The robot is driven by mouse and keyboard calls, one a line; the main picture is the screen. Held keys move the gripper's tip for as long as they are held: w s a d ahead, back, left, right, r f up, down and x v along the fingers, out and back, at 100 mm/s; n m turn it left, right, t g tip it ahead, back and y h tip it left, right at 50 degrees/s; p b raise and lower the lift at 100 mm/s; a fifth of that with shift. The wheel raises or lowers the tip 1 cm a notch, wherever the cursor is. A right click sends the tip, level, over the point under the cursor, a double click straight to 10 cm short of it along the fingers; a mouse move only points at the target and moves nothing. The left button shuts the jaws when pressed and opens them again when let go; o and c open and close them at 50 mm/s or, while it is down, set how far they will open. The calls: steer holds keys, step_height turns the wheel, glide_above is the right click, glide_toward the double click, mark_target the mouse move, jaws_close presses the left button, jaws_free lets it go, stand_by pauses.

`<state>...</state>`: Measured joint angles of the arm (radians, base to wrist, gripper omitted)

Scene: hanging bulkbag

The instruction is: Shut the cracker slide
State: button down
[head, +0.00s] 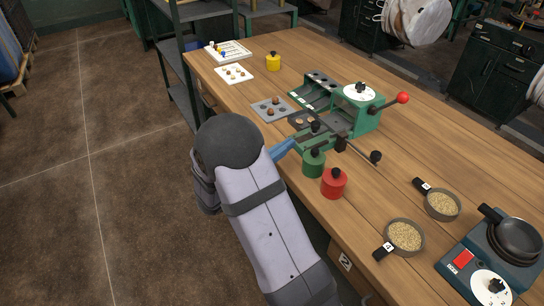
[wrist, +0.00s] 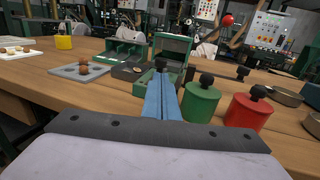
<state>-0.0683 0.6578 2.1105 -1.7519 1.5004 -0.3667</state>
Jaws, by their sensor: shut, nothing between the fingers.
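The green cracker (head: 367,115) stands mid-table, with a red-ball lever on its right. Its dark grey slide (head: 326,121) juts out from the housing toward the front left, and a black knob (head: 315,126) stands near its front end. A small brown nut piece sits at the slide's left part. My gripper (head: 294,142) has its blue fingers shut together with nothing between them, just in front of the cracker's green base. In the wrist view the fingertips (wrist: 161,78) point at the black knob (wrist: 161,68); whether they touch it I cannot tell.
A green canister (head: 313,165) and red canister (head: 334,185) stand close right of my fingers. A grey tray with nuts (head: 270,109) lies to the left. The table's front edge lies under my wrist.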

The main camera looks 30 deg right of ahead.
steer(key=shift+v, duration=2.65)
steer(key=s+d+r+m+g+p, duration=0.1)
steer(key=d+r+p, duration=0.1)
steer(key=r+p, duration=0.55)
steer(key=s+d+r+m+g+p, duration=0.1)
steer(key=d+r+m+p, duration=0.15)
steer(key=r+p, duration=0.55)
steer(key=n+y, duration=0.4)
steer(key=y, duration=0.2)
glide_toward(312, 128)
steer(key=f, duration=0.1)
steer(key=d+f+p, duration=0.1)
steer(key=f, duration=0.1)
steer(key=shift+s+d+m+t, duration=0.1)
steer(key=shift+s+m+t, duration=0.05)
steer(key=shift+m+t, duration=0.15)
steer(key=shift+w+d+p, duration=0.15)
steer(key=shift+d+p, duration=0.1)
steer(key=shift+d, duration=0.3)
steer(key=shift+w+d+p, duration=0.2)
steer(key=shift+d+p, duration=0.05)
steer(key=shift+d, duration=0.3)
steer(key=shift+w+d, duration=0.25)
steer(key=shift+d, duration=0.5)
steer(key=shift+d, duration=0.1)
